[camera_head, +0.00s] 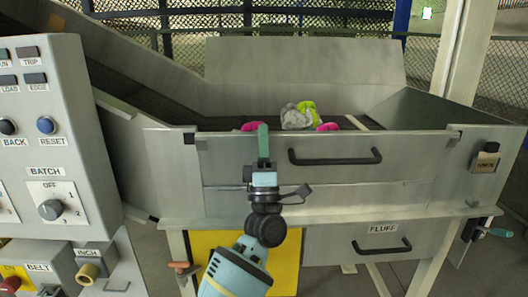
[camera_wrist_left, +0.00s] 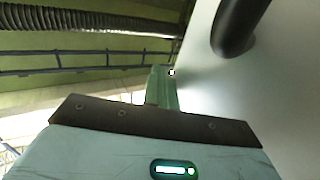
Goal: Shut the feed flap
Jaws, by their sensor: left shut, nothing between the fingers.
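The flap that I take for the feed flap is a grey metal front panel (camera_head: 420,158) on the hopper, with a black bar handle (camera_head: 335,157). It looks close to upright; I cannot tell whether it is fully shut. My left gripper (camera_head: 263,140) points up in front of the panel, left of the handle, its green fingers together and empty. In the left wrist view the fingers (camera_wrist_left: 161,86) are beside the pale panel (camera_wrist_left: 270,90), with the dark handle (camera_wrist_left: 236,25) at upper right. Contact with the panel cannot be told. My right gripper is not in view.
Pink, grey and green bags (camera_head: 297,116) lie in the hopper behind the panel. A control box (camera_head: 60,130) stands close on the left. A drawer labelled FLUFF (camera_head: 383,246) is below. A black latch (camera_head: 486,157) and a green-handled part (camera_head: 497,232) are on the right.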

